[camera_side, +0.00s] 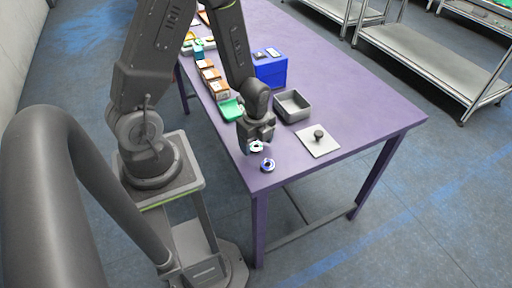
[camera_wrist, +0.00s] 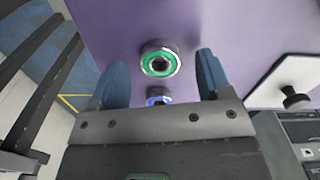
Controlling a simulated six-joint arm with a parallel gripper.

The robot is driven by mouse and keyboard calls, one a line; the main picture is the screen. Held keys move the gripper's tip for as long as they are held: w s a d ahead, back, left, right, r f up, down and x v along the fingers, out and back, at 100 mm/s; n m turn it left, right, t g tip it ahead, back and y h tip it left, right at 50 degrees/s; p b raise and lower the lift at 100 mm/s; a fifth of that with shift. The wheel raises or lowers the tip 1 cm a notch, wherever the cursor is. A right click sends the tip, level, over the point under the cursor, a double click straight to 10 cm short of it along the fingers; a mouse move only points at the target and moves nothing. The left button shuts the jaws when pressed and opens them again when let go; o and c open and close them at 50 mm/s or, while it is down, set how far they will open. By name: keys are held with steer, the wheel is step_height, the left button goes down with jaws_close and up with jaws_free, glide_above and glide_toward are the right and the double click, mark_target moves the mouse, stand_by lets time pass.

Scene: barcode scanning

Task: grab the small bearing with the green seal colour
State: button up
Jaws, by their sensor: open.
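The bearing with the green seal (camera_wrist: 160,63) lies on the purple table in the wrist view, ahead of and between my open fingertips. It also shows in the side view (camera_side: 257,147), just below my gripper. A second bearing with a blue seal (camera_side: 267,165) lies close by, toward the near table edge. In the wrist view the blue-sealed bearing (camera_wrist: 158,100) is partly hidden by my gripper body. My gripper (camera_side: 257,141) is open and empty; its two blue-grey fingers also show in the wrist view (camera_wrist: 158,78). I cannot tell the exact height above the table.
A white plate with a dark knob (camera_side: 318,143) lies to the right. A grey open bin (camera_side: 293,106) and a blue box (camera_side: 270,68) stand behind it. Several coloured small bins (camera_side: 215,82) line the left table edge. The table's right part is clear.

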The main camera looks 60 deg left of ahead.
steer(key=shift+f, duration=0.45)
steer(key=shift+c, duration=0.4)
steer(key=c, duration=0.9)
steer(key=shift+r, duration=0.1)
steer(key=shift+c, duration=0.2)
